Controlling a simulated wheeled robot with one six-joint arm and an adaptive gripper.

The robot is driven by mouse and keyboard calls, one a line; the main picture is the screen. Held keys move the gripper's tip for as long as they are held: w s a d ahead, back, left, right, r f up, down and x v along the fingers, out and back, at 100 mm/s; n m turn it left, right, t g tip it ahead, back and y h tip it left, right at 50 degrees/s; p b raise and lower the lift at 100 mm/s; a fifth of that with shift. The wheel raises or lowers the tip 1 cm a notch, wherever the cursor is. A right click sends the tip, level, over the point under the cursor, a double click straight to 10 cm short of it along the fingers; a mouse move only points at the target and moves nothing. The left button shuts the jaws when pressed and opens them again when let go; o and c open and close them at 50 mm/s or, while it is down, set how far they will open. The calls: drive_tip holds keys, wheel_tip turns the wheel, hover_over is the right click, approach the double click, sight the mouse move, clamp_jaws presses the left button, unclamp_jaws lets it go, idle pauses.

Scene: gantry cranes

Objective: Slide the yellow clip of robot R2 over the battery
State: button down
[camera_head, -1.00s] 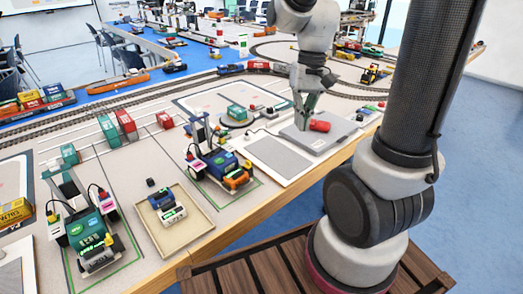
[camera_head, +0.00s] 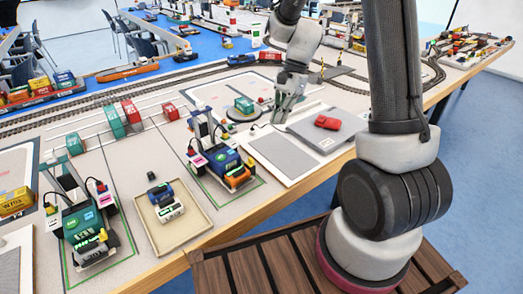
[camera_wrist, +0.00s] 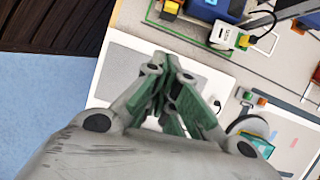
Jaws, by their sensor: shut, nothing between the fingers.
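Two small machines stand on the table in the head view: a blue one (camera_head: 226,160) in the middle and a green one (camera_head: 84,226) at the left. I cannot read which is R2. Yellow-orange parts (camera_head: 238,177) show at the front of the blue machine, and a small yellow part (camera_wrist: 170,9) shows at the top of the wrist view; I cannot tell which is the clip. The battery is not clearly identifiable. My gripper (camera_head: 282,118) is shut and empty, right of the blue machine. In the wrist view its fingers (camera_wrist: 168,85) are together over the grey panel.
A grey panel (camera_head: 283,155) in a white frame lies below my gripper. A raised grey pad (camera_head: 343,136) bears a red object (camera_head: 327,122). A shallow beige tray (camera_head: 199,220) holds small blue and white-green blocks. Rails (camera_head: 60,129) run behind.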

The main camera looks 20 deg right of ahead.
sight(252, 163)
drive_tip(key=shift+f, duration=0.1)
drive_tip(key=x, duration=1)
drive_tip(key=shift+s+a, duration=0.25)
drive_tip(key=shift+a, duration=0.35)
drive_tip(key=shift+s+a, duration=0.3)
drive_tip(key=shift+a, duration=0.35)
drive_tip(key=shift+s+a, duration=0.25)
drive_tip(key=shift+a, duration=0.35)
drive_tip(key=shift+a, duration=0.1)
drive_tip(key=shift+s+a, duration=0.25)
drive_tip(key=shift+a, duration=0.3)
drive_tip(key=shift+s+a, duration=0.3)
drive_tip(key=shift+a, duration=0.3)
drive_tip(key=shift+w+d, duration=0.1)
drive_tip(key=shift+d, duration=0.05)
